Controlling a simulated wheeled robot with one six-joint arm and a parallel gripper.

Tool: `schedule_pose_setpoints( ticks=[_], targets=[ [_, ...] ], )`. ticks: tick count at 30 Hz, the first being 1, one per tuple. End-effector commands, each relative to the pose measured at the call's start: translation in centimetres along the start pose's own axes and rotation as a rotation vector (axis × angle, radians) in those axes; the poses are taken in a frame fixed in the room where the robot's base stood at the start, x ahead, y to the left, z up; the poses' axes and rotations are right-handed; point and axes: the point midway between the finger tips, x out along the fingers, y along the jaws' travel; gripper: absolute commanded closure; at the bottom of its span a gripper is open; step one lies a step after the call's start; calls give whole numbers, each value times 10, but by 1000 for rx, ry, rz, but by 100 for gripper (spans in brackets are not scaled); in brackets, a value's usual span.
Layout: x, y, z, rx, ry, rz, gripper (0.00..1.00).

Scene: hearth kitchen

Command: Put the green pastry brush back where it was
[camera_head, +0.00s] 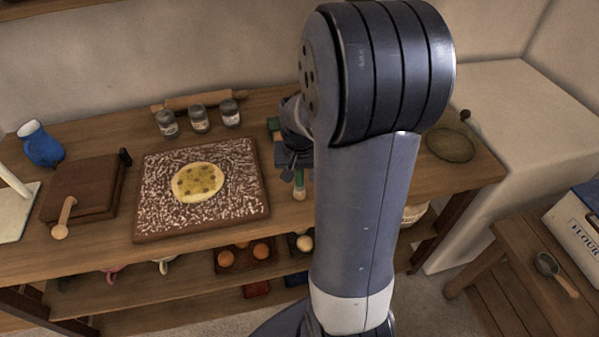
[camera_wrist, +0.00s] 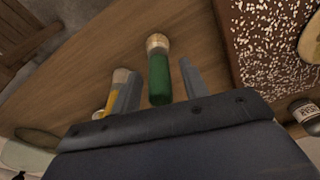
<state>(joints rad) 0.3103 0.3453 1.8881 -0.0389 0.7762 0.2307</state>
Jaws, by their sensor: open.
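The green pastry brush (camera_wrist: 159,78) lies on the wooden table in the wrist view, its pale bristle end pointing away from my gripper. In the head view its green handle (camera_head: 299,181) shows just below my gripper (camera_head: 290,165), left of my arm. My gripper (camera_wrist: 158,70) is open in the wrist view. The brush appears between the two fingers, with a gap on each side.
A floured board (camera_head: 147,221) with a round of dough (camera_head: 197,182) is left of the gripper. Several jars (camera_head: 198,118) and a rolling pin (camera_head: 205,99) are at the back. A round green-brown plate (camera_head: 450,146) is at the right. My arm hides part of the table.

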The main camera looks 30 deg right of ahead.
Motion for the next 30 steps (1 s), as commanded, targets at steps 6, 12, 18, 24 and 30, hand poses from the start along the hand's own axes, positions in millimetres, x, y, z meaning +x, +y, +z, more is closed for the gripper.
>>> schedule_pose_setpoints(
  ticks=[6,12,18,24,30],
  targets=[
    [-11,0,-1,0,3,-1,57],
    [-50,0,-2,0,8,-2,57],
    [-92,0,-2,0,6,-1,57],
    [-117,0,-1,0,2,-1,57],
    [-124,0,0,0,-1,0,57]
  ],
)
